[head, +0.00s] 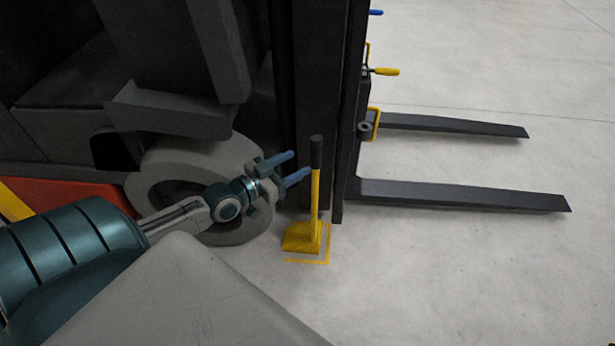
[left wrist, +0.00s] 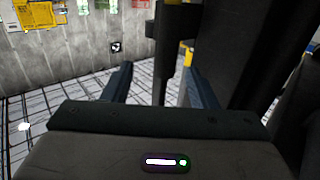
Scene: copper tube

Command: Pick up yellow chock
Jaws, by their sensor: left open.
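The yellow chock (head: 298,240) stands on the floor in the head view, beside the forklift's wheel. Its yellow handle (head: 315,200) rises upright to a black grip. My left gripper (head: 300,164) is open and empty, with blue fingers pointing right toward the upper handle. The fingertips show just left of the handle, near the grip's height; I cannot tell whether they touch it. In the left wrist view, the open fingers (left wrist: 158,85) have a dark upright bar between them, and I cannot tell if it is the grip. My right gripper is not in view.
The forklift's grey wheel (head: 175,190) is behind my left arm. Its dark mast (head: 320,80) stands right behind the handle. A fork (head: 460,195) reaches right, low over the floor. A yellow floor marking (head: 308,262) borders the chock. The floor at front right is clear.

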